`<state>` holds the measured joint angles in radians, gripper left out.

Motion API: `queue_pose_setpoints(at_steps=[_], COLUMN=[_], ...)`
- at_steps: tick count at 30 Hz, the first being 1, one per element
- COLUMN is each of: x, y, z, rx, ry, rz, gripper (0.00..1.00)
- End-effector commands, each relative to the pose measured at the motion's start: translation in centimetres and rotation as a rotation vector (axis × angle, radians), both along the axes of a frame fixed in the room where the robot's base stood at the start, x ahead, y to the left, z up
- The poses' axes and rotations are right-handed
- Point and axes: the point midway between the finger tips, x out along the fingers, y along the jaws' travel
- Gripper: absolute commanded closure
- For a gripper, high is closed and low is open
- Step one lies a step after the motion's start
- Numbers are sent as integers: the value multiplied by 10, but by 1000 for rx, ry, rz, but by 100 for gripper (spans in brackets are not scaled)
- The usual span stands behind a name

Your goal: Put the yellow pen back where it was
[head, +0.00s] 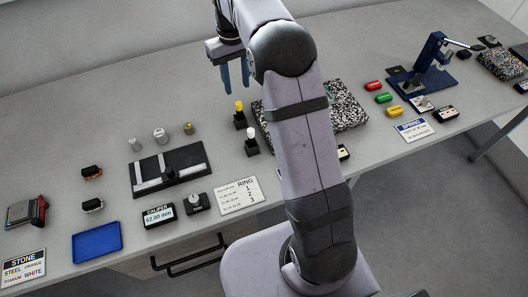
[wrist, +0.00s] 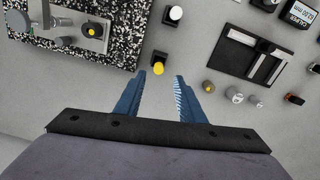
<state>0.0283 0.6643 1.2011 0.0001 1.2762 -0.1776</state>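A yellow-topped piece, which I take to be the yellow pen (head: 239,105), stands upright in a small black block in the head view. In the wrist view its yellow top (wrist: 159,69) lies just beyond my fingertips, about midway between them. My gripper (head: 236,82) hangs above and slightly behind it in the head view. Its two blue fingers (wrist: 161,78) are apart in the wrist view, with nothing between them. A similar black block with a white-topped piece (head: 251,133) stands nearer the front; it also shows in the wrist view (wrist: 174,13).
A black tray (head: 183,181), small cylinders (head: 160,135) and a caliper display (head: 158,215) lie to the left. The back of the bench is clear.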

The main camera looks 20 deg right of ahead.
Motion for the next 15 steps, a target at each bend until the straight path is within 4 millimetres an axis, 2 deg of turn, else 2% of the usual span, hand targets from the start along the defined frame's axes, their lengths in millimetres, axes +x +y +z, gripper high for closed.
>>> queue_pose_setpoints(at_steps=[5,8,15], x=[-33,-61,-145], y=[3,5,10], z=[1,-2,-17], rx=[0,0,-1], ry=[2,0,-3], rz=[-20,-37,-84], gripper=[64,64,64])
